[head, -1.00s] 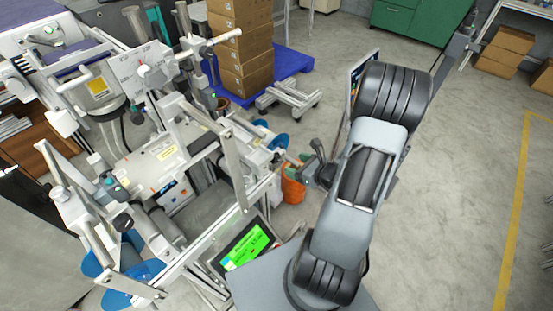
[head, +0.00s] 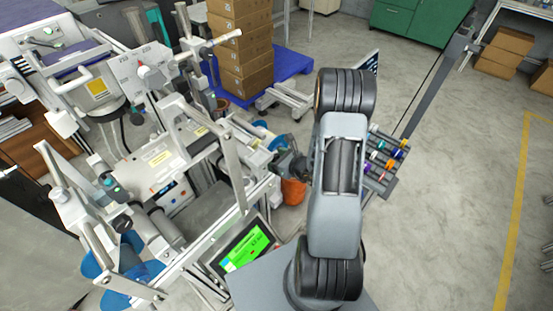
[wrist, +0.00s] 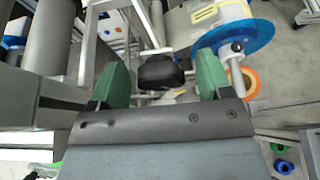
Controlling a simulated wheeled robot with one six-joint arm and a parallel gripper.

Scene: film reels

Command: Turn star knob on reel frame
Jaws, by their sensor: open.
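A black rounded knob (wrist: 160,72) shows in the wrist view between the two green fingers of my gripper (wrist: 161,64). I cannot make out star points on it, nor how far beyond the fingertips it lies. The fingers are open, with a gap on both sides of the knob. The reel frame is the light metal machine (head: 160,155) on the left of the head view. In the head view my arm stands right of the frame and hides most of my gripper.
A blue disc (wrist: 243,40) and an orange ring (wrist: 247,82) lie right of the fingers. A green screen (head: 245,248), an orange bucket (head: 293,190) and a rack of coloured spools (head: 385,160) surround my arm. The floor at right is open.

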